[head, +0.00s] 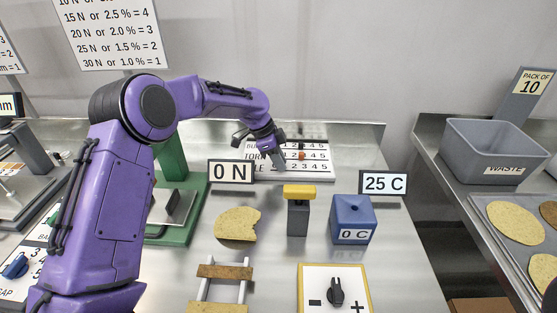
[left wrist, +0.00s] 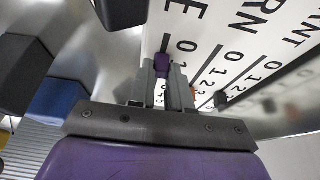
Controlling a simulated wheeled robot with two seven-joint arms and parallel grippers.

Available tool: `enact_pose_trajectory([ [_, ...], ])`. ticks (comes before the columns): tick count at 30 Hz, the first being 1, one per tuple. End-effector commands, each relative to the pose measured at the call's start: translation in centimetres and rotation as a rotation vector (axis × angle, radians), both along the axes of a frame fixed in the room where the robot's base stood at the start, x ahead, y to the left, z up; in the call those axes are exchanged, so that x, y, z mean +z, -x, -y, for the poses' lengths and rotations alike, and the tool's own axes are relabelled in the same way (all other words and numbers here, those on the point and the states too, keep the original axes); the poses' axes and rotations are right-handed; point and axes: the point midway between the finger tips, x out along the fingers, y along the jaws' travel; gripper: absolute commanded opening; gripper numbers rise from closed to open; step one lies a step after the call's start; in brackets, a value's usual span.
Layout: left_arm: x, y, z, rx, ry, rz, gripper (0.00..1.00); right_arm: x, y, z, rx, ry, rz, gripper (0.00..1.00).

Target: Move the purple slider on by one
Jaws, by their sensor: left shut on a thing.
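The white counter board (head: 322,168) lies at the back of the steel table, with rows of digits from 0 to 5. My left gripper (head: 274,160) is down at the front row of the board, whose label ends in LE. In the left wrist view its two grey fingers (left wrist: 164,82) are shut on the purple slider (left wrist: 162,62), which shows between the fingertips near the low digits. The fingers hide the exact slider position. An orange slider (head: 302,155) sits on the TORN row. A dark slider (left wrist: 221,98) sits on the far row. My right gripper is not in view.
A green stand (head: 180,235) is left. The waste bin (head: 493,150) is right.

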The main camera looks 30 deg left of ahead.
Motion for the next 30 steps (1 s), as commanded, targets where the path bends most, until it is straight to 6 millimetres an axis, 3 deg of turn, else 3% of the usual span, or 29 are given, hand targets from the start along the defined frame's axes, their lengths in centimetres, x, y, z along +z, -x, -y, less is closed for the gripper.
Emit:
enact_pose_trajectory([
  [7,0.3,-1.3,2.7,-0.001,0.001,0.001,0.0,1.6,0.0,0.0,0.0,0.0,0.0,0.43],
  [14,0.2,-1.4,2.7,0.0,0.001,0.003,0.0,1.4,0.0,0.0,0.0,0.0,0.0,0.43],
  [15,0.2,-1.4,2.7,0.0,0.002,0.003,0.25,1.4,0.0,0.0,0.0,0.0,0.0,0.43],
  [17,0.2,-1.4,2.7,0.001,0.001,0.003,0.44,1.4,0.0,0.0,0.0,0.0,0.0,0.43],
  [26,0.2,-1.3,2.7,0.0,0.001,0.002,0.45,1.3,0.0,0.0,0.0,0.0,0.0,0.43],
  [30,1.9,-1.1,2.0,0.002,0.002,0.006,0.45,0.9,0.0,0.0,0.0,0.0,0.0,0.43],
])
